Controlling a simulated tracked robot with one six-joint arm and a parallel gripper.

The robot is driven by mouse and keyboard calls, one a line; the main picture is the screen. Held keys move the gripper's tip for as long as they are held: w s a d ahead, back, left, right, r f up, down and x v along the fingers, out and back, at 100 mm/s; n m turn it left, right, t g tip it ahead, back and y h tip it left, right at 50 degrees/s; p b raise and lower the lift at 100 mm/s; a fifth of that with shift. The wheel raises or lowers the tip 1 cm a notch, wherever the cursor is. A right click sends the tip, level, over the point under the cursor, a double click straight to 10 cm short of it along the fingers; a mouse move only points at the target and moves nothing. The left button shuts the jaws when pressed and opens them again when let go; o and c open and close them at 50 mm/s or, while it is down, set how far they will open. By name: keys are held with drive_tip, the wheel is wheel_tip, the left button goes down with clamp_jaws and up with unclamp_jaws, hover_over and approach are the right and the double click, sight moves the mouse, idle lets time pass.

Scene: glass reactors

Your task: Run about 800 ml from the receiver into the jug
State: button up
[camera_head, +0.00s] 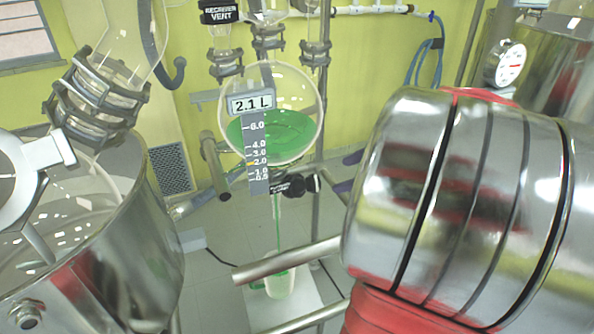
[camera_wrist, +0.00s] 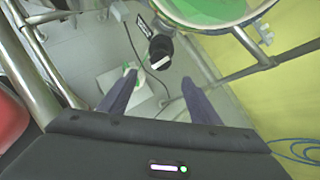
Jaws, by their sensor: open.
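The receiver (camera_head: 296,95) is a round glass vessel holding green liquid; its tag reads 2.1 L beside a scale. Below it is the drain valve with a black handle (camera_head: 295,186), also seen in the wrist view (camera_wrist: 161,50). A thin green stream runs down from the valve to the jug (camera_head: 280,283), a pale vessel with green in it. The jug is partly behind a rail, and in the wrist view it is partly behind the left finger. My gripper (camera_wrist: 157,93) is open and empty, its fingers apart short of the valve handle.
The jug stands on a white platform (camera_head: 305,305). Metal rails (camera_head: 285,265) cross in front of it. A steel vessel (camera_head: 150,240) stands at left. Another steel vessel with a gauge (camera_head: 510,63) stands at back right. Blue hose (camera_wrist: 298,150) hangs at the yellow wall.

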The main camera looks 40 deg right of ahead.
sight(316, 183)
drive_tip(key=shift+w+a+f, duration=0.1)
drive_tip(key=shift+w, duration=0.15)
drive_tip(key=x, duration=1.1)
drive_tip(key=shift+w+f, duration=0.25)
drive_tip(key=shift+w, duration=0.05)
drive_tip(key=shift+c, duration=0.5)
drive_tip(key=shift+a, duration=0.1)
drive_tip(key=c, duration=0.9)
drive_tip(key=shift+s+d, duration=0.1)
drive_tip(key=shift+d, duration=0.4)
drive_tip(key=shift+a+r, duration=0.1)
drive_tip(key=shift+a, duration=0.3)
